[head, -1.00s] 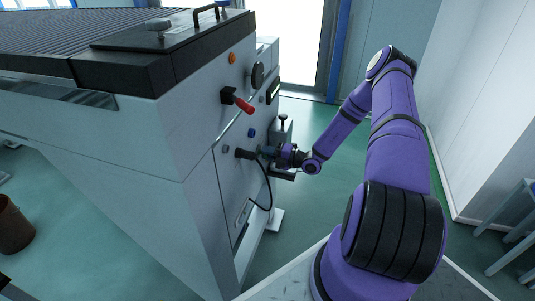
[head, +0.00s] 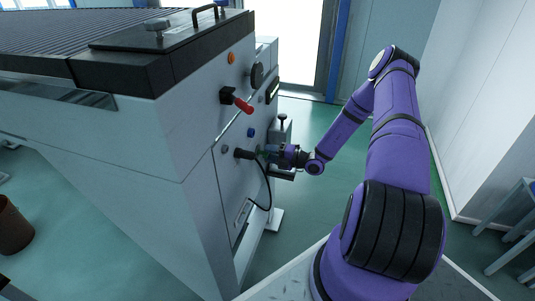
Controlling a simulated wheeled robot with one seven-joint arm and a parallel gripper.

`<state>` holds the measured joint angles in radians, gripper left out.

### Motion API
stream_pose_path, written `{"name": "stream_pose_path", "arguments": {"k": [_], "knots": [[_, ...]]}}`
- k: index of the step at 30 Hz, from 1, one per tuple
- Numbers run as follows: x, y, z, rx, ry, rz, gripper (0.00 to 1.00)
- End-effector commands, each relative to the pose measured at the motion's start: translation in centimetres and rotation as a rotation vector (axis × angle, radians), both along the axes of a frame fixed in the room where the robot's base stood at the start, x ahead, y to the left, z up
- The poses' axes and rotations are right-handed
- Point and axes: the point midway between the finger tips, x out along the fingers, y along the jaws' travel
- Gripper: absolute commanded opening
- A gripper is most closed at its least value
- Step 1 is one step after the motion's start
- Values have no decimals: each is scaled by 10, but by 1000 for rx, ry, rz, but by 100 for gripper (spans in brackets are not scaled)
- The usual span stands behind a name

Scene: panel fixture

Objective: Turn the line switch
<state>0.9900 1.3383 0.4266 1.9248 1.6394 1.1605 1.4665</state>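On the panel face of the big grey machine (head: 200,150), a switch with a red handle (head: 243,105) on a black base sticks out in the upper part. I cannot tell for sure whether this is the line switch. Below it a black plug (head: 243,153) with a black cable juts from the panel. My gripper (head: 268,154) is close to the panel, just right of the plug and lower than the red handle. Its fingertips are small and dark here, so I cannot tell whether they are open or what they touch.
An orange button (head: 232,58), a round black dial (head: 257,75) and a blue button (head: 251,132) are on the same panel. The cable (head: 268,190) hangs below my gripper. Green floor is free behind the arm; a stool (head: 510,230) stands at the right.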

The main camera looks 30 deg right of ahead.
Motion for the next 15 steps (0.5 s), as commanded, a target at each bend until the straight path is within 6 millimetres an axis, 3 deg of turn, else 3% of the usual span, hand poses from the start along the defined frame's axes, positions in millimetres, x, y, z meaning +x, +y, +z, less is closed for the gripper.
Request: {"name": "stream_pose_path", "arguments": {"k": [15], "knots": [[-68,-53,0,1,1,-2,38]]}}
